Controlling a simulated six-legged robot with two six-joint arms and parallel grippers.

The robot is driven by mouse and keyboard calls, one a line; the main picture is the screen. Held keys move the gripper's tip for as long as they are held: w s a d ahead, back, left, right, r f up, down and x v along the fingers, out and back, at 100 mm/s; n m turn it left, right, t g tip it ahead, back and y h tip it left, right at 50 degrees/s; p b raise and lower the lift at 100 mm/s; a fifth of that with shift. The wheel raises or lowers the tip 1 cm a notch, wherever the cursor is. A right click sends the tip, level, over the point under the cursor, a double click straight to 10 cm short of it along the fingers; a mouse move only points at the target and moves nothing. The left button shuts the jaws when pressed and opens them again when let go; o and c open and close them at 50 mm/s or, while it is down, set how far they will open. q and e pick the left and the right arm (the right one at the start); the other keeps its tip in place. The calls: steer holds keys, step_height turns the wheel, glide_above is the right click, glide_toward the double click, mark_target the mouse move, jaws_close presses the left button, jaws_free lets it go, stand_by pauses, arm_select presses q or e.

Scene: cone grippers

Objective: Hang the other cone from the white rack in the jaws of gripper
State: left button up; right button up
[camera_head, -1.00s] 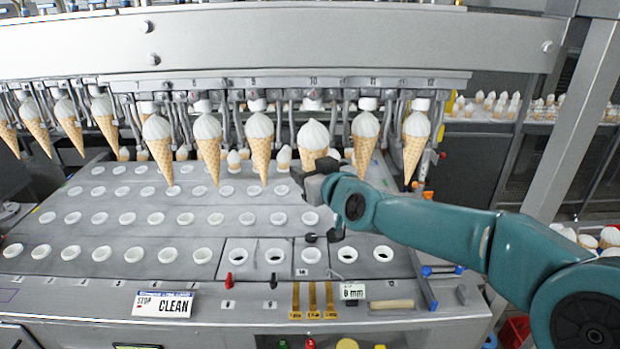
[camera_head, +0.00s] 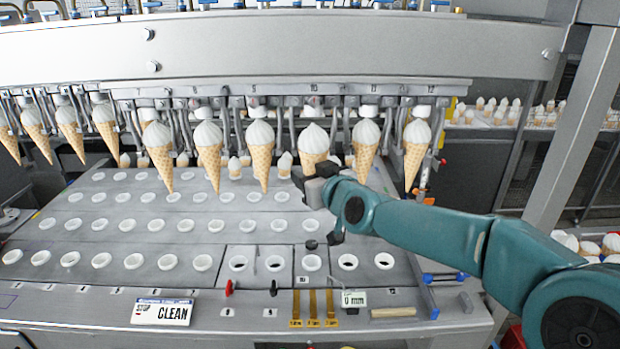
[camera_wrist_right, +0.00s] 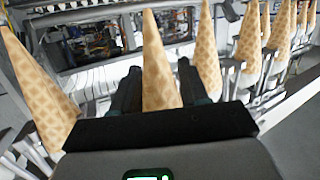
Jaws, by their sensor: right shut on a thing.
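My right gripper (camera_head: 316,180) is shut on a cone (camera_head: 313,142) under the number 10 on the machine's rail. The cone is upright, with white cream on top and its waffle tip hidden behind the gripper. In the right wrist view the same cone (camera_wrist_right: 160,70) stands between the two dark fingers (camera_wrist_right: 156,88). The cone's top is close under the rail; the head view does not show clearly whether the jaws of gripper 10 hold it. Other cones hang in a row on both sides, such as one to the left (camera_head: 261,150) and one to the right (camera_head: 365,145). My left gripper is not in view.
A grey plate with rows of white-rimmed holes (camera_head: 238,263) lies below the hanging cones. A rack of cones (camera_head: 510,112) stands at the back right, and more cones (camera_head: 590,247) stand at the right edge. A grey post (camera_head: 575,130) rises at the right.

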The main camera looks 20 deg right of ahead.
steer(key=shift+w+d+f+b, duration=0.1)
steer(key=shift+w+d+b, duration=0.15)
steer(key=shift+w, duration=0.45)
steer(key=shift+w+d+b, duration=0.15)
steer(key=shift+w+b, duration=0.05)
steer(key=shift+w, duration=0.45)
